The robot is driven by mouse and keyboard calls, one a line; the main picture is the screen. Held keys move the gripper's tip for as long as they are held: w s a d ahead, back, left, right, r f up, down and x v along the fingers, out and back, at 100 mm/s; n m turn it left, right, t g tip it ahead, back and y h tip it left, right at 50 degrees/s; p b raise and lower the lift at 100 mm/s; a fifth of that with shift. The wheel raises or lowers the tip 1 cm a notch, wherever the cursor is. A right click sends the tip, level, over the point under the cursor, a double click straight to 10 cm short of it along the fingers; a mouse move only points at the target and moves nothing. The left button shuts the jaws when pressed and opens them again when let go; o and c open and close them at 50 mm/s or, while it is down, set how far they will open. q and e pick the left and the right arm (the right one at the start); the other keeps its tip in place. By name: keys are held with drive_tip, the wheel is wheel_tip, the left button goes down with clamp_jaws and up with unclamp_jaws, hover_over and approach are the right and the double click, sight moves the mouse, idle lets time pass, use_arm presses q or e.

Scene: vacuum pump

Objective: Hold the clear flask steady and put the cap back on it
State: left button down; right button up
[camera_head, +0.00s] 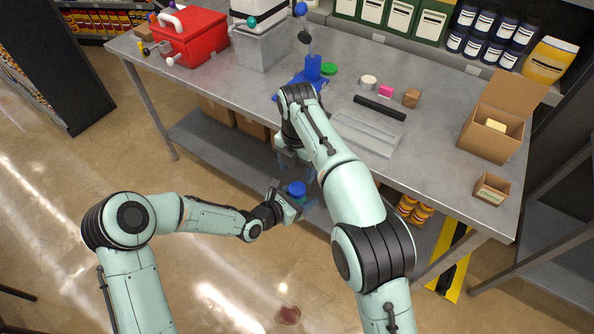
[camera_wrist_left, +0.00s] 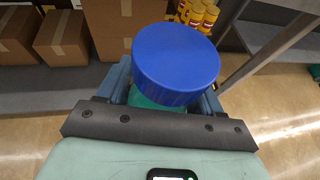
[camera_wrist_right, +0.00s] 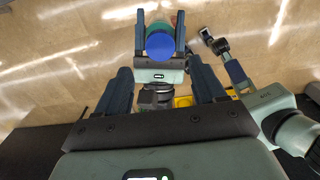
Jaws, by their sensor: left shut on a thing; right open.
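The flask (camera_wrist_right: 158,22), with a green tint, is held by my left gripper (camera_head: 298,201) over the floor in front of the table. The blue cap (camera_wrist_left: 176,62) sits on top of the flask and hides most of it in the left wrist view. The cap also shows in the head view (camera_head: 296,188) and the right wrist view (camera_wrist_right: 160,46). I cannot tell how tightly it sits. My right gripper (camera_wrist_right: 163,78) is open and empty, apart from the cap, with the capped flask beyond its fingers. In the head view my right arm partly hides it.
The metal table (camera_head: 440,150) stands just beyond both grippers. It carries a red cooler (camera_head: 190,42), a blue stand (camera_head: 312,70), a black bar (camera_head: 379,108), a clear tray (camera_head: 368,132) and an open cardboard box (camera_head: 490,135). The floor in front is mostly clear.

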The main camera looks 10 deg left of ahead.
sight(297, 188)
wheel_tip(297, 188, down, 8)
drive_tip(key=shift+f, duration=0.1)
idle(0.6)
drive_tip(key=c, duration=1.1)
drive_tip(key=o, duration=1.2)
